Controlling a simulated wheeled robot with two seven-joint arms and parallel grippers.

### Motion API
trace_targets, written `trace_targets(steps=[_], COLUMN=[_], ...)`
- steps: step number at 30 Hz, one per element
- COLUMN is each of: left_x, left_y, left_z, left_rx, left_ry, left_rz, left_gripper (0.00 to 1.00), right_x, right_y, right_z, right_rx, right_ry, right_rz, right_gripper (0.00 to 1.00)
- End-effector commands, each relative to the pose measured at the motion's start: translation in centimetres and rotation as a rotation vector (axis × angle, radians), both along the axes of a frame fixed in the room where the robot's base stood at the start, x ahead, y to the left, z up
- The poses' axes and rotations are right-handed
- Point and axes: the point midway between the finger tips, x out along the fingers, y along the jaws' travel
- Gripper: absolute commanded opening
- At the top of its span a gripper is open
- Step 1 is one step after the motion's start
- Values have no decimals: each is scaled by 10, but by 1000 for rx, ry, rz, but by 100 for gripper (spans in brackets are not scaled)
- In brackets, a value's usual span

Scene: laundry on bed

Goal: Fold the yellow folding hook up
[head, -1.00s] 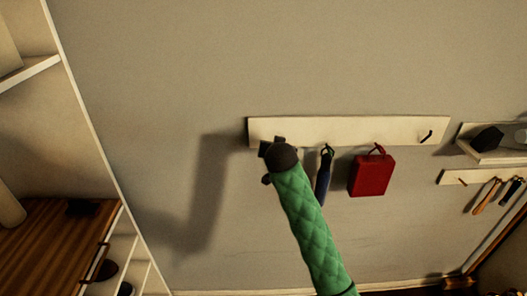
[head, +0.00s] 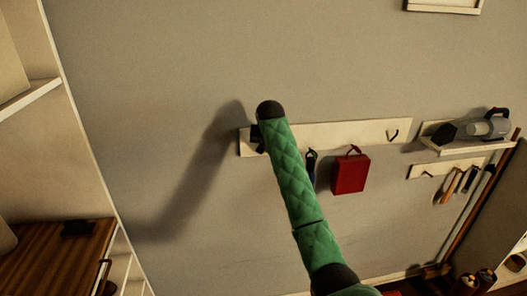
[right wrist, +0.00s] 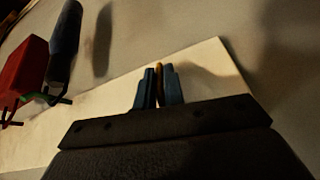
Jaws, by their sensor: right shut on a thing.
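The yellow folding hook (right wrist: 159,82) shows in the right wrist view as a thin yellow strip between the blue-grey fingers of my right gripper (right wrist: 159,88). The gripper is shut on it, in front of the pale hook board (right wrist: 215,62). In the head view my green right arm reaches up to the left end of the board (head: 350,133), and the right gripper (head: 256,136) is a dark shape there, mostly behind the wrist. The hook is hidden in the head view. My left gripper is in neither view.
A red case (head: 350,174) and a dark blue item (head: 311,170) hang from the board close right of my arm. A dark hook (head: 392,135) is at its right end. A shelf (head: 455,147) and hanging tools stand further right. Wall left of the board is clear.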

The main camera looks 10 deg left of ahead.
Motion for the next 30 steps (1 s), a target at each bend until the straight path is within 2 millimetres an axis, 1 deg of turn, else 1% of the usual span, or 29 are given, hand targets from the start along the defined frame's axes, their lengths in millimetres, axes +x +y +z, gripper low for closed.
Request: trace_targets(steps=[5,17,18,20,21,30], left_x=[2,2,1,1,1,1], left_y=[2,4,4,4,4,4], left_z=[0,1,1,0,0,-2], left_rx=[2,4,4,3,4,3], left_ry=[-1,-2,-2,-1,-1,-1], left_rz=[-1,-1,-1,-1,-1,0], left_gripper=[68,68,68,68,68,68], right_x=[5,5,5,5,5,4], right_y=[0,0,0,0,0,0], right_z=[3,3,3,3,3,2], right_rx=[-5,-6,-6,-6,-6,-8], right_ry=[18,20,20,21,21,21], right_rz=[-1,-1,-1,-1,-1,-1], right_gripper=[0,0,16,28,31,31])
